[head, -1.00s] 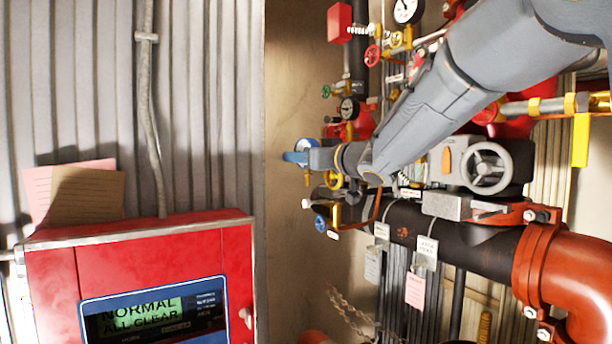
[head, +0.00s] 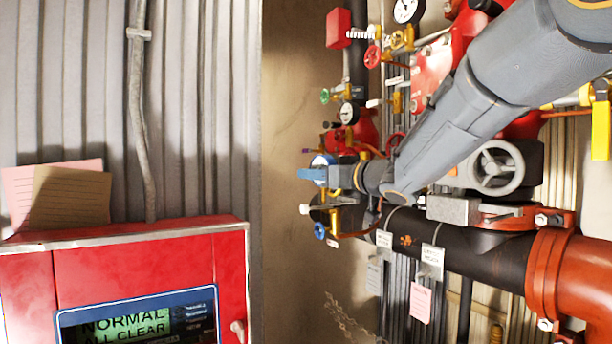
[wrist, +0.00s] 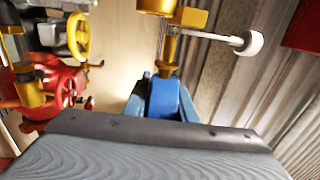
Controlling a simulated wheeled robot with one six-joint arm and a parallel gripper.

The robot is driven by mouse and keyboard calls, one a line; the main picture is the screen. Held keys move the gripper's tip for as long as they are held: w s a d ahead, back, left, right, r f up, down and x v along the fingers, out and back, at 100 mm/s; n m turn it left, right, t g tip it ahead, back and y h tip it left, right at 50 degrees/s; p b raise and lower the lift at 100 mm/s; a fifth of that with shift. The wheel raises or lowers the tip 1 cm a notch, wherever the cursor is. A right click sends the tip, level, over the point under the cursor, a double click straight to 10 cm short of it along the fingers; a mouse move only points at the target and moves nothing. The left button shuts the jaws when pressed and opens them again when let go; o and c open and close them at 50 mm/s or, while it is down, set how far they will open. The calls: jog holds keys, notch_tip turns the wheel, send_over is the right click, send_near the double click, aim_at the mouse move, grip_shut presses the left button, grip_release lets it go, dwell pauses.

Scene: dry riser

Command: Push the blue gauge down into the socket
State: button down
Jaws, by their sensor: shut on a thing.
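The blue gauge (head: 322,160) is at the end of my arm in the head view, left of the pipework. My gripper (head: 308,174) has blue fingertips and is shut on the gauge. In the wrist view, the gauge's blue body (wrist: 166,99) sits between the two fingers of my gripper (wrist: 162,104). A brass fitting (wrist: 169,50) lines up just beyond it. The same brass fitting (head: 336,214) shows just below my gripper in the head view. The gauge's lower end is hidden, so I cannot tell whether it is in the socket.
A white-ended lever (wrist: 250,42) sticks out beside the fitting. A blue valve wheel (head: 320,231) is below my gripper. A black pipe (head: 475,243) runs behind, with hanging tags (head: 421,302). A red panel (head: 130,270) stands at the left. Bare wall (head: 285,120) lies between.

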aim_at(325, 191)
jog(key=d, duration=0.2)
jog(key=shift+s+d+f, duration=0.25)
jog(key=shift+d+f, duration=0.05)
jog(key=shift+f, duration=0.1)
jog(key=shift+s+d+p, duration=0.1)
jog(key=shift+d+p, duration=0.05)
jog(key=shift+p, duration=0.15)
dwell(0.6)
jog(key=shift+p, duration=0.6)
dwell(0.8)
jog(key=shift+f+b, duration=0.7)
jog(key=shift+f, duration=0.95)
dwell(1.9)
jog(key=c, duration=1.4)
grip_release()
